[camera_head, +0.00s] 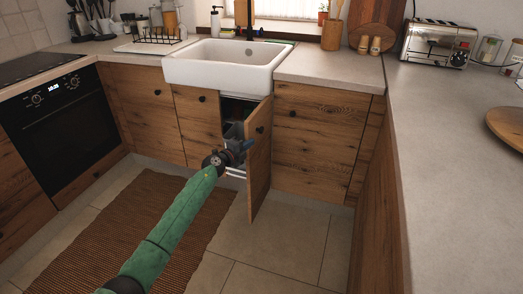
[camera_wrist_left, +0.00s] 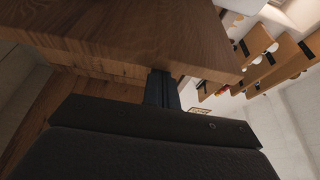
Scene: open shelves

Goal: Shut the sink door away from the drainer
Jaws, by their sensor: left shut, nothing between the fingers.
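The right-hand door (camera_head: 259,165) under the white sink (camera_head: 225,66) stands open, swung out toward me, its knob face turned to the right. The left-hand sink door (camera_head: 197,125), on the drainer's side, is closed. The drainer (camera_head: 160,38) is a dark rack on the counter left of the sink. My left gripper (camera_head: 242,148) is shut and empty, at the open door's near edge on its inner side. In the left wrist view its fingers (camera_wrist_left: 162,88) end close to the wooden door (camera_wrist_left: 130,35); contact is unclear. My right gripper is not in view.
A dark cabinet opening (camera_head: 238,110) shows behind the open door. A brown rug (camera_head: 140,235) lies on the tiled floor. Floor right of the door is clear.

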